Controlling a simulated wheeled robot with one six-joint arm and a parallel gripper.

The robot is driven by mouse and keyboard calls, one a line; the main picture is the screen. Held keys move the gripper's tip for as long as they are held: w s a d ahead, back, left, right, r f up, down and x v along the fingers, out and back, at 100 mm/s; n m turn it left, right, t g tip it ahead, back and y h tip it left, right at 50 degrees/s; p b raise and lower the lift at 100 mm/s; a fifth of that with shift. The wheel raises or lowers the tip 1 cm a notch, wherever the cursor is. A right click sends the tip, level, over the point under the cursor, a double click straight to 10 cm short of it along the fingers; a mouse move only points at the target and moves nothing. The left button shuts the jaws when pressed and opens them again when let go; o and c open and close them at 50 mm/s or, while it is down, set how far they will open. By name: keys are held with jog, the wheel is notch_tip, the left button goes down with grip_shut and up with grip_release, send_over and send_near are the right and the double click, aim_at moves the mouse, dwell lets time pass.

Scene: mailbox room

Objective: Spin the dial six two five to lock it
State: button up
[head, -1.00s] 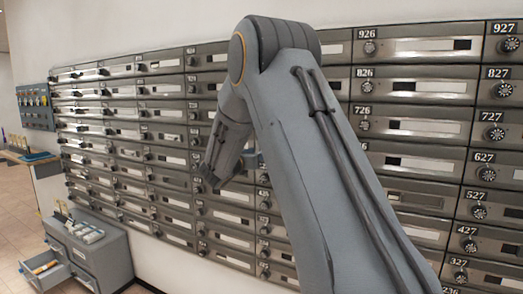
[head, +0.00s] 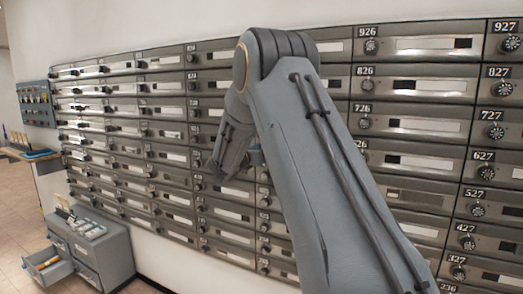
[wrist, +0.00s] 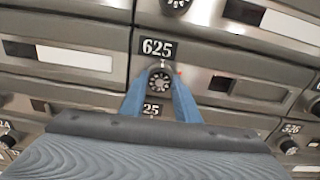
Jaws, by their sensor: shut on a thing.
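In the head view my arm hides the dial; only a bit of a blue finger of my gripper (head: 256,157) shows.
Rows of grey boxes with dials surround it, such as box 627 (head: 484,156) on the right. A grey cabinet (head: 105,250) with an open drawer (head: 48,265) stands at lower left. A counter (head: 30,154) and a key board (head: 38,103) are at far left.

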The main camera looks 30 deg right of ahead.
jog(key=shift+f+b, duration=0.1)
jog(key=shift+b, duration=0.3)
jog(key=shift+f+m+b, duration=0.15)
jog(key=shift+m+b, duration=8.6)
jog(key=shift+b, duration=5.8)
jog(key=shift+f+m+b, duration=0.15)
jog(key=shift+m+b, duration=8.6)
jog(key=shift+b, duration=5.8)
